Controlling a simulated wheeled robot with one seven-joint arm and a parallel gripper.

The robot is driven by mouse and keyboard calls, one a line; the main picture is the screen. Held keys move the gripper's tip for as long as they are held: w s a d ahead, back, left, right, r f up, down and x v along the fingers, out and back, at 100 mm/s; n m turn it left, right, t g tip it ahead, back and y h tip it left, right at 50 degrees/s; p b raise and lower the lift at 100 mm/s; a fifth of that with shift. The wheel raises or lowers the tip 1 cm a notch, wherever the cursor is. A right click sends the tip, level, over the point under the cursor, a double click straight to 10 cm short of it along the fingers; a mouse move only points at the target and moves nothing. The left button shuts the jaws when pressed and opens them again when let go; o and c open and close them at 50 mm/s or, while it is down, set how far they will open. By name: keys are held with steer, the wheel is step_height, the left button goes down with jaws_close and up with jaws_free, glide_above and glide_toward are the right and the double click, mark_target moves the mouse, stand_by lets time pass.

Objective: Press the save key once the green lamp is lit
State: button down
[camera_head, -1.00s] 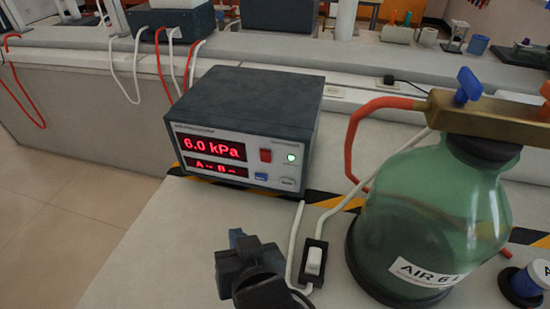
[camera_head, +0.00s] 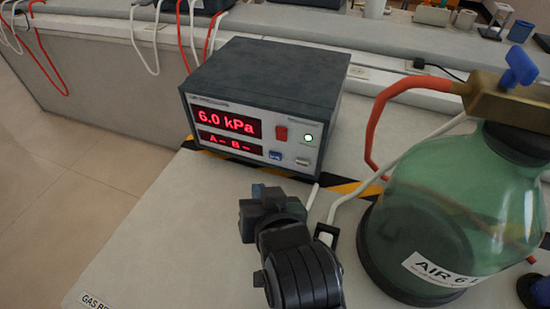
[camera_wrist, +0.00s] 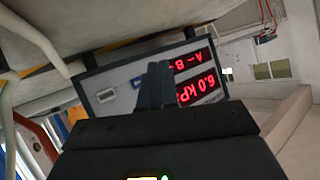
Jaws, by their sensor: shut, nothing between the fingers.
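The dark meter box (camera_head: 265,90) stands on the bench, its front panel reading 6.0 kPa in red with "A – B –" below. The round lamp (camera_head: 308,137) at the panel's right glows pale green-white and looks lit. Below are a blue key (camera_head: 275,156) and a pale key (camera_head: 302,162); their lettering is too small to read, so I cannot tell which is save. My gripper (camera_head: 259,192) is shut and empty, in front of and below the panel, apart from it. In the wrist view its fingers (camera_wrist: 158,82) point at the panel, beside the blue key (camera_wrist: 139,82), partly covering the display.
A green glass bottle (camera_head: 430,215) with a brass top and red hose (camera_head: 372,130) stands at right. A white rocker switch on a cord (camera_head: 325,238) is close to my arm. The bench left of my gripper is clear.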

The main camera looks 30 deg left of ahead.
mark_target(271, 158)
steer(key=shift+w+a+b, duration=0.15)
steer(key=shift+w+a, duration=0.05)
steer(key=shift+w, duration=0.7)
steer(key=shift+w+a+b, duration=0.2)
steer(key=shift+w+a, duration=0.05)
steer(key=shift+w, duration=0.65)
steer(key=shift+w+a+b, duration=0.15)
steer(key=shift+w+a, duration=0.05)
steer(key=shift+w, duration=0.7)
steer(key=shift+w, duration=0.1)
steer(key=shift+w+a, duration=0.1)
steer(key=shift+w, duration=0.2)
steer(key=shift+w, duration=0.35)
stand_by(0.4)
steer(key=shift+w+r, duration=0.2)
steer(key=shift+w, duration=0.2)
stand_by(0.7)
steer(key=shift+s+p, duration=0.2)
steer(key=shift+p, duration=0.15)
steer(key=shift+s+p, duration=0.3)
steer(key=shift+s, duration=0.05)
steer(key=shift+s+f, duration=0.15)
steer(key=shift+s, duration=0.1)
